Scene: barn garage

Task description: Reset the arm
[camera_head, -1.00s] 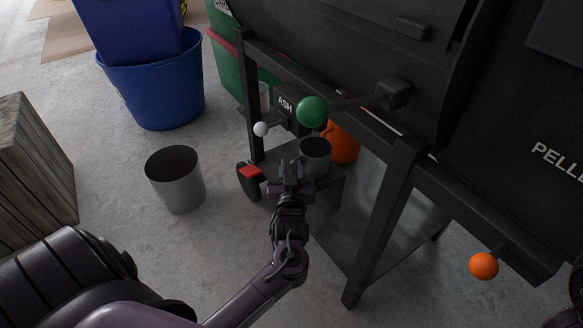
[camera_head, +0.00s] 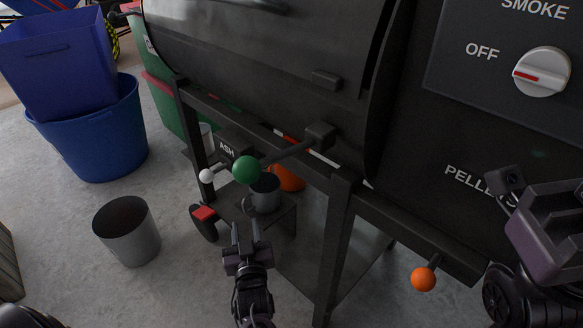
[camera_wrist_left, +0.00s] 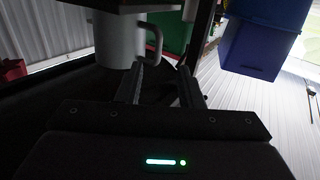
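My left gripper (camera_head: 246,232) is in front of the lower shelf under the black grill, its two fingers apart and nothing seen between them. In the left wrist view the same fingers (camera_wrist_left: 158,88) stand spread. A grey metal cup (camera_head: 266,193) sits on the shelf just beyond the fingertips. In the left wrist view a pale mug (camera_wrist_left: 120,40) with a handle shows close to one finger; I cannot tell whether they touch. My right gripper (camera_head: 520,200) is at the right edge, in front of the grill's pellet box, partly cut off.
The black grill (camera_head: 270,60) has a green knob (camera_head: 246,170), an orange knob (camera_head: 424,279), a white knob (camera_head: 206,176) and a dial (camera_head: 541,72). A grey bucket (camera_head: 128,232) stands on the floor. A blue tub (camera_head: 95,135) is behind it. Open floor lies at left.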

